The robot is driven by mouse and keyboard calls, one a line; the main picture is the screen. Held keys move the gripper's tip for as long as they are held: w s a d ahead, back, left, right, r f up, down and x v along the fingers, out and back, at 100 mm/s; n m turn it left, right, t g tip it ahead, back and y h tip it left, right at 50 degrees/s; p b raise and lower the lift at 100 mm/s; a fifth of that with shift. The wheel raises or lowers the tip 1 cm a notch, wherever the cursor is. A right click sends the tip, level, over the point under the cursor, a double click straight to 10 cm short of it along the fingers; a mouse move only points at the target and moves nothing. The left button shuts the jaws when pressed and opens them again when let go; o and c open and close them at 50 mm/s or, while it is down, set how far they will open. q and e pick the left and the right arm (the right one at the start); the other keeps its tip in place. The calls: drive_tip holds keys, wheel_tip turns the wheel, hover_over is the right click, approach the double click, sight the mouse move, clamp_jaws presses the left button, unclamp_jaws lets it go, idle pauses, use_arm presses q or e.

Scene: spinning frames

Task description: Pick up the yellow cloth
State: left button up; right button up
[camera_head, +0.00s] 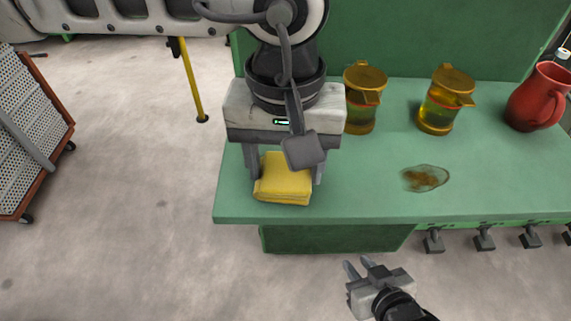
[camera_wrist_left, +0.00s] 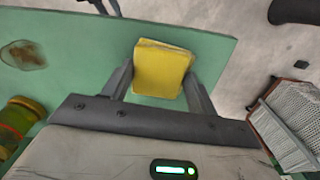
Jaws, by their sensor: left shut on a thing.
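The yellow cloth (camera_head: 284,180) is a folded pad near the left front corner of the green table (camera_head: 345,205). It also shows in the left wrist view (camera_wrist_left: 161,70), between the two fingers of my left gripper (camera_wrist_left: 160,80). My left gripper (camera_head: 286,170) comes down from above and is shut on the cloth, one finger at each side. Whether the cloth touches the tabletop cannot be told. My right gripper (camera_head: 361,268) is in front of the table, away from the cloth; its two fingers are apart with nothing between them.
Two amber lidded jars (camera_head: 361,110) (camera_head: 437,110) and a red jug (camera_head: 540,97) stand at the back right of the table. A brown spill (camera_head: 425,178) lies right of the cloth. A perforated rack (camera_head: 30,125) stands on the floor at left.

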sight(288, 171)
use_arm(q)
drive_tip(key=shift+r, duration=0.5)
drive_tip(key=shift+s+d+r, duration=0.1)
drive_tip(key=shift+d+r, duration=0.1)
drive_tip(key=shift+r, duration=1.05)
drive_tip(key=s+d+r+b, duration=0.2)
drive_tip(key=s+d+r, duration=0.5)
drive_tip(key=d+r, duration=0.2)
drive_tip(key=d, duration=0.2)
drive_tip(key=shift+s+d+r, duration=0.15)
drive_tip(key=shift+d+r, duration=0.1)
drive_tip(key=shift+d, duration=0.05)
drive_tip(key=shift+o, duration=0.4)
